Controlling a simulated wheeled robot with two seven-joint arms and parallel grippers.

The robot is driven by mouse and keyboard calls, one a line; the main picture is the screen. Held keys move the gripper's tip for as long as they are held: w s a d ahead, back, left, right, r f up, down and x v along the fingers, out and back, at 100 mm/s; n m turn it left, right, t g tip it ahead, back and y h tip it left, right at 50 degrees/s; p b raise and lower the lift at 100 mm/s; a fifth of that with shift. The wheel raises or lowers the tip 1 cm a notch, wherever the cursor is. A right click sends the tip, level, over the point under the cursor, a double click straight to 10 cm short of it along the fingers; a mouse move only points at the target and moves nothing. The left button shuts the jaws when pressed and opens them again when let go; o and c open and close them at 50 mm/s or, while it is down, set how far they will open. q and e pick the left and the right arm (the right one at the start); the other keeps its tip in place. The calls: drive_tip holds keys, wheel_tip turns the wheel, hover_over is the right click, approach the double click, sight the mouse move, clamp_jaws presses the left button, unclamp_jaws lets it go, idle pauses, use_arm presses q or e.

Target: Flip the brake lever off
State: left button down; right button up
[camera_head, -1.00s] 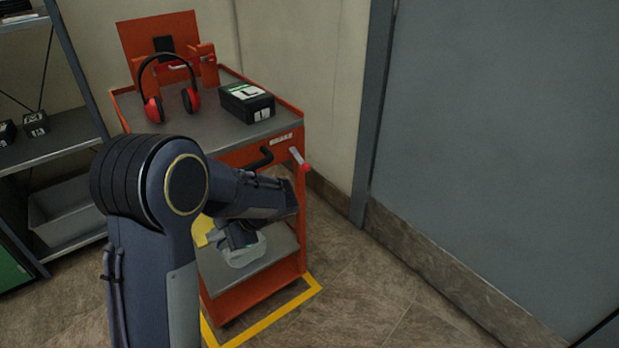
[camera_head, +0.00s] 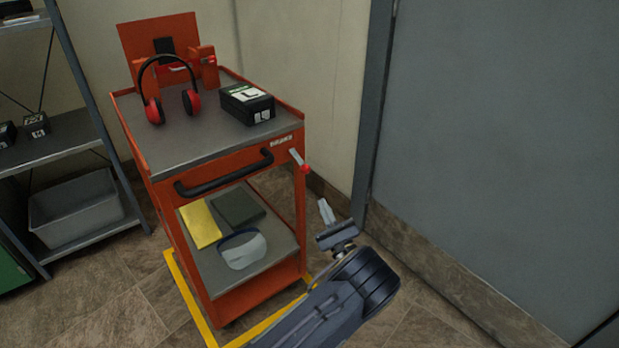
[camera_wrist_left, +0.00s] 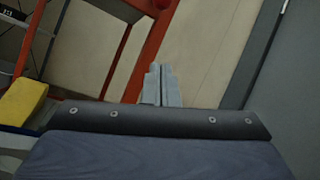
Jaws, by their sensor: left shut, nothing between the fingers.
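The brake lever (camera_head: 299,159) is a short grey handle with a red knob, on the right front corner of the orange cart (camera_head: 305,225), beside the white BRAKE label. It slants down to the right. My left gripper (camera_head: 325,206) is shut and empty, to the right of the cart, below the lever and apart from it in the picture. In the left wrist view the shut grey fingers (camera_wrist_left: 161,84) point up beside an orange cart post (camera_wrist_left: 150,60). I cannot make out the lever for certain there. My right gripper is in no view.
The cart top holds red headphones (camera_head: 194,101) and a black box (camera_head: 247,103). A black handle (camera_head: 224,174) juts from its front. A yellow cloth (camera_head: 200,223) lies on the lower shelf. A grey door (camera_head: 490,130) stands right, a shelf rack (camera_head: 62,140) left.

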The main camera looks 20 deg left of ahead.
sight(299, 161)
use_arm(q)
drive_tip(key=b+x, duration=0.2)
drive_tip(key=x, duration=0.8)
drive_tip(key=s+r, duration=0.2)
drive_tip(key=s, duration=0.1)
drive_tip(key=shift+d+r, duration=0.25)
drive_tip(key=shift+d, duration=0.15)
drive_tip(key=shift+s+d+r+g+h+p, duration=0.15)
drive_tip(key=shift+r+g+h+p, duration=0.15)
drive_tip(key=shift+p, duration=0.25)
